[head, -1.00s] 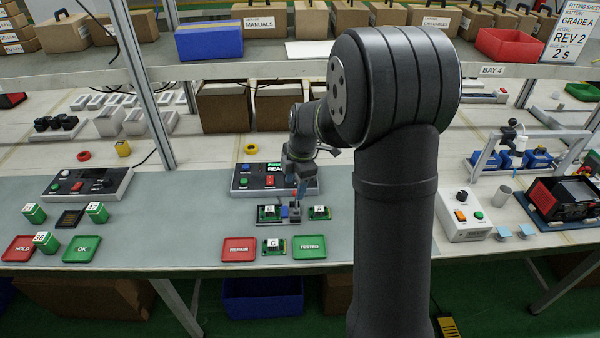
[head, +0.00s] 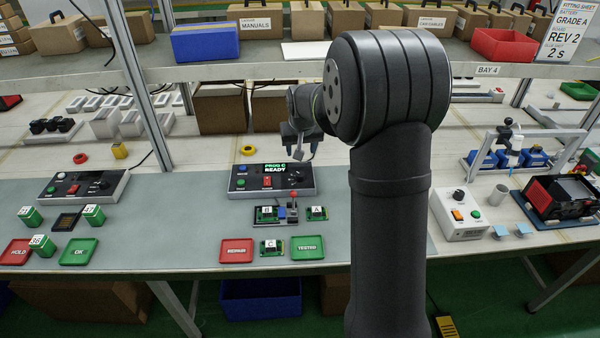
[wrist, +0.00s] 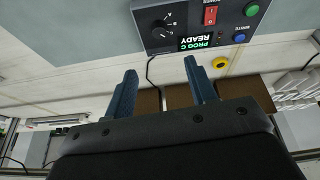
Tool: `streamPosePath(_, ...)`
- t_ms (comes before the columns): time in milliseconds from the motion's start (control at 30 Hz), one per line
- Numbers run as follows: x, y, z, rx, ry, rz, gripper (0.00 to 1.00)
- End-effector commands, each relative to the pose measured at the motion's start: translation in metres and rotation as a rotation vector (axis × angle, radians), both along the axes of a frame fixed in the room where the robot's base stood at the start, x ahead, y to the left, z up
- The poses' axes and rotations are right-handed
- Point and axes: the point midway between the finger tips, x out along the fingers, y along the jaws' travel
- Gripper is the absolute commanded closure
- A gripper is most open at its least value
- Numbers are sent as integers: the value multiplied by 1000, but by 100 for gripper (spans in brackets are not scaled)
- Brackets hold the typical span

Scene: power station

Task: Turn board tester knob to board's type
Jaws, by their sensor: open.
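The board tester (head: 272,191) is a dark-topped box behind the boards. Its lit display (head: 275,169) reads "PROG C READY". Its black knob (wrist: 163,27) shows at the left of the upside-down panel in the wrist view, with marks around it; its exact pointing is too small to tell. Board B (head: 267,214) lies in the fixture (head: 275,224) with a red-ball lever (head: 293,194) in front of the tester. Board A (head: 316,213) lies to its right and board C (head: 271,247) in front. My gripper (wrist: 160,72) is open and empty, raised above and behind the tester.
A red REPAIR tray (head: 237,250) and a green TESTED tray (head: 307,247) lie at the front. Another control box (head: 85,187) stands left. Cartons (head: 220,108) stand under the shelf (head: 300,66) behind my gripper. The mat between the two boxes is clear.

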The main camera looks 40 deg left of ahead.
Motion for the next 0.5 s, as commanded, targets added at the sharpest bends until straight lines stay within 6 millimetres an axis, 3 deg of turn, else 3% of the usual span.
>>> streamPosePath(267,6,4,-5,34,13,-96,49)
streamPosePath(500,17,15,-44,32,13,-94,49)
